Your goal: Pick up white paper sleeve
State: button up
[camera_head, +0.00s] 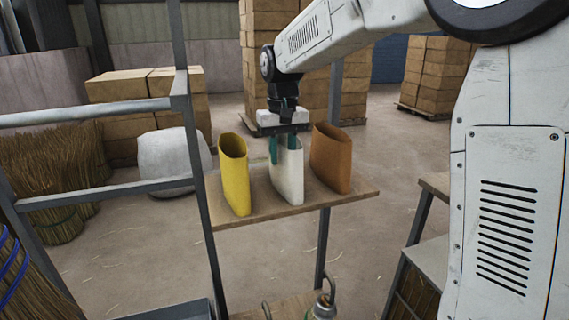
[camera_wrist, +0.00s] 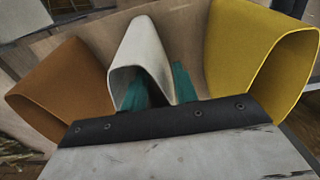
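The white paper sleeve (camera_head: 287,182) stands upright on a wooden shelf (camera_head: 245,216), between a yellow sleeve (camera_head: 235,175) on the left and a brown sleeve (camera_head: 330,160) on the right. My gripper (camera_head: 282,150) points down over the white sleeve's top, its teal fingers apart. In the wrist view, one finger of my gripper (camera_wrist: 162,88) shows in the mouth of the white sleeve (camera_wrist: 142,45) and the other is outside its side wall, towards the yellow sleeve (camera_wrist: 245,50). The fingertips are partly hidden; I see a gap between the fingers. The brown sleeve (camera_wrist: 62,88) is on the other side.
A grey metal rack frame (camera_head: 195,160) stands left of the shelf. Straw bundles (camera_head: 50,165), a white rounded sack (camera_head: 170,160) and stacked cardboard boxes (camera_head: 435,70) stand farther back. A bench (camera_head: 432,252) is at the lower right. The concrete floor behind the shelf is mostly clear.

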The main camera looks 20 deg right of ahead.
jog(key=shift+f, duration=0.9)
jog(key=shift+c, duration=0.3)
grip_shut()
